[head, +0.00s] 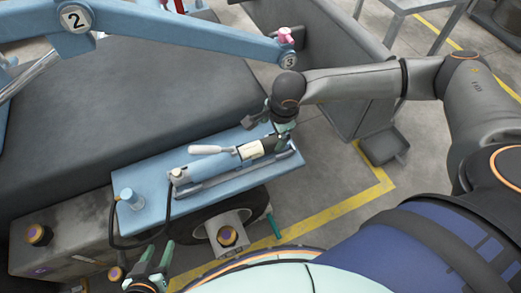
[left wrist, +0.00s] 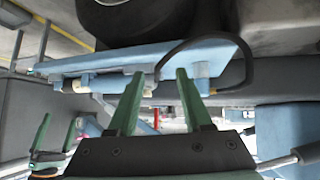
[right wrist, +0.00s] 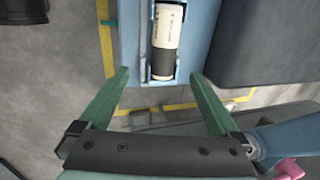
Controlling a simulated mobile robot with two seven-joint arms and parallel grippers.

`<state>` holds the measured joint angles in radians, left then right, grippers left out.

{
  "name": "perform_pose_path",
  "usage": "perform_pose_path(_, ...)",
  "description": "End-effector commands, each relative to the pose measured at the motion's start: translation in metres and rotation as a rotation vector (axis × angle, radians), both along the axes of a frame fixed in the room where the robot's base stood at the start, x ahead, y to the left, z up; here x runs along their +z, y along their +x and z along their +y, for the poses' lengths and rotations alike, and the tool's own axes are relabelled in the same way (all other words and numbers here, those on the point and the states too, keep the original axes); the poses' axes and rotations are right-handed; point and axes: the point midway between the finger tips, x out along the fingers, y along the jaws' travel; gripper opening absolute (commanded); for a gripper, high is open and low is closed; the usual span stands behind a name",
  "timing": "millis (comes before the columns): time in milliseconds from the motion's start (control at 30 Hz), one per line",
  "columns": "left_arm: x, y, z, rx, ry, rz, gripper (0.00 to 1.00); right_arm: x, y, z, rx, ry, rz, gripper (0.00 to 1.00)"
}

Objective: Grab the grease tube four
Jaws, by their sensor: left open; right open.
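A tube with a cream label and a black band (head: 257,149) lies in the pump-like tool on the light blue shelf. It also shows in the right wrist view (right wrist: 167,42), lying in a blue channel; I cannot read a number on it. My right gripper (head: 280,128) is at the right end of the shelf, beside the tube. Its fingers (right wrist: 160,73) are spread and empty, with the tube's black end just beyond and between the tips. My left gripper (head: 158,248) is open and empty below the shelf's left end, also seen in the left wrist view (left wrist: 158,73).
The light blue shelf (head: 225,192) carries a blue cylinder (head: 131,198) and a black hose (head: 113,225). A blue arm marked 2 and 3 (head: 180,28) crosses above. A dark bin (head: 325,60) stands behind my right arm. A yellow line (head: 330,210) marks the floor.

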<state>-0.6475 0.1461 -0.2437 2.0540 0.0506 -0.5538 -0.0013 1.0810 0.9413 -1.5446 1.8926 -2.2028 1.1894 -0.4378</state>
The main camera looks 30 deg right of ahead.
Motion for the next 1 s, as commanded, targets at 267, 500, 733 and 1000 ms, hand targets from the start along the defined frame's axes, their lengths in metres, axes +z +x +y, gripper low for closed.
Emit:
perform_pose_path(267,-0.006,0.001,0.001,0.001,0.001,-0.007,0.50,-0.046,0.014,-0.004,0.003,-0.018,-0.005,0.98)
perform_pose_path(500,-0.012,-0.004,0.004,0.003,0.007,0.006,0.50,-0.068,0.020,-0.004,0.001,-0.014,-0.005,0.98)
perform_pose_path(733,-0.022,-0.006,0.005,0.004,0.009,0.010,0.50,-0.093,0.032,-0.001,0.003,-0.014,-0.006,0.98)
perform_pose_path(1000,-0.017,0.001,0.009,0.007,0.013,-0.030,0.50,-0.116,0.039,-0.002,0.001,-0.012,-0.005,0.98)
